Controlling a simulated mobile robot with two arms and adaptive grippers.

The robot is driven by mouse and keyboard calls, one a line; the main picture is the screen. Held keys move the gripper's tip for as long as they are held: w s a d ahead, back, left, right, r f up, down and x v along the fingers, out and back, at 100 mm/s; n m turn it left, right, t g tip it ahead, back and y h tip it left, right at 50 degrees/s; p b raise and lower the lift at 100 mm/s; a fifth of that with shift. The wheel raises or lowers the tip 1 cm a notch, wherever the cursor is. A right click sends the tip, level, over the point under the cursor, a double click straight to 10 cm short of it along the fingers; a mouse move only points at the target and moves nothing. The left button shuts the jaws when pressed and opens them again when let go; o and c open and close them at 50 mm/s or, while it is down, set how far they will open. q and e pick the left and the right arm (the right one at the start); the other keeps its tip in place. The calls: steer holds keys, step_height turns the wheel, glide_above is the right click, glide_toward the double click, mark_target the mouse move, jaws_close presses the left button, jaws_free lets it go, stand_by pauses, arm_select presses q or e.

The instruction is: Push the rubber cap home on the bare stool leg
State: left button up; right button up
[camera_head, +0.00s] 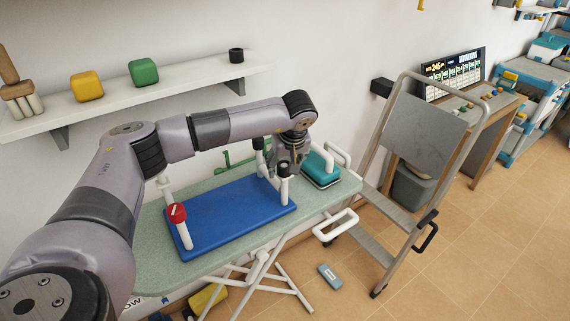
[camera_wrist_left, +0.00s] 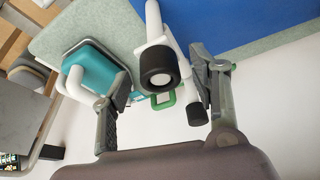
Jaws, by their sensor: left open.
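An upturned stool with a blue seat (camera_head: 222,214) lies on a pale green board, its white legs pointing up. The near right leg (camera_head: 284,188) carries a black cap (camera_head: 283,167); the cap also shows large in the left wrist view (camera_wrist_left: 158,66). My left gripper (camera_head: 288,163) is open over this leg, with the cap between its spread fingers. I cannot tell whether the fingers touch it or how far down it sits. The far right leg has a black cap (camera_head: 258,143), and the near left leg has a red one (camera_head: 177,213).
A teal box-like object with a white handle (camera_head: 322,172) stands on the board right of the stool. A wall shelf (camera_head: 205,89) holds blocks and a black cylinder (camera_head: 236,55).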

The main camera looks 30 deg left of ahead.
arm_select(q)
steer(key=shift+r, duration=0.1)
steer(key=v, duration=1.2)
